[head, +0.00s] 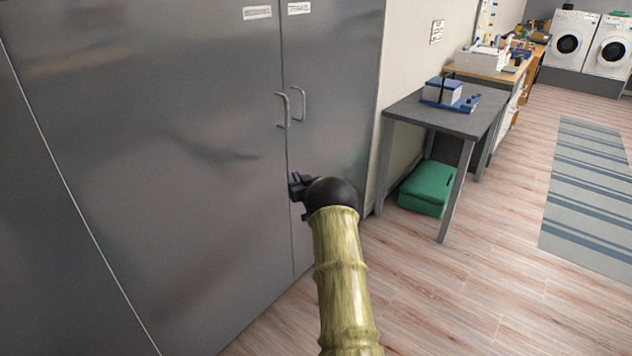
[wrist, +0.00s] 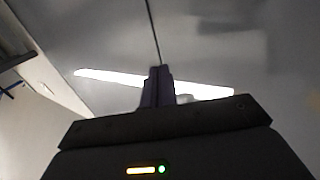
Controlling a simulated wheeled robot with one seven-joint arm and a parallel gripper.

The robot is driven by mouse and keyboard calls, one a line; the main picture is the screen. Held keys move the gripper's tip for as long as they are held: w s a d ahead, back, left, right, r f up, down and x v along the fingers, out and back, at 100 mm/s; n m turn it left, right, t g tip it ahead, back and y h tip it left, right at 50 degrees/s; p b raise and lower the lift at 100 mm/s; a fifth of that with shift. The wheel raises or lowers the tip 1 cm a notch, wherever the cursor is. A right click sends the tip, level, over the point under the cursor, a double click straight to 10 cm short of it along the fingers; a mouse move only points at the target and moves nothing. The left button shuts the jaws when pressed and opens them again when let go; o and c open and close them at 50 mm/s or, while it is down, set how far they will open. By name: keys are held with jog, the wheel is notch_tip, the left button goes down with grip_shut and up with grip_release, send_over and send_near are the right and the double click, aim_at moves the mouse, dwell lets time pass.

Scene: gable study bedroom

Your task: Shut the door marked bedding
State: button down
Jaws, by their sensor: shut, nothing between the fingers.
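A tall grey metal cabinet has a wide left door (head: 160,150) and a narrower-looking right door (head: 335,100). They meet at a thin vertical seam and look flush, with no gap that I can see. Each has a bar handle, the left one (head: 281,110) and the right one (head: 299,103). Small white labels sit at the top, left (head: 257,12) and right (head: 298,8); their words are too small to read surely. My gripper (head: 294,187) is shut and empty, in front of the seam below the handles. In the wrist view its fingers (wrist: 158,86) are together near the seam; contact is unclear.
A grey table (head: 440,112) with a blue-and-white box (head: 443,91) stands right of the cabinet, a green case (head: 428,188) under it. A striped rug (head: 590,195) and white washers (head: 570,40) are farther off. The wooden floor between is clear.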

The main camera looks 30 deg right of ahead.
jog(key=s+d, duration=0.3)
jog(key=s, duration=0.3)
jog(key=shift+p, duration=0.35)
jog(key=shift+w+f, duration=0.1)
jog(key=shift+w, duration=0.1)
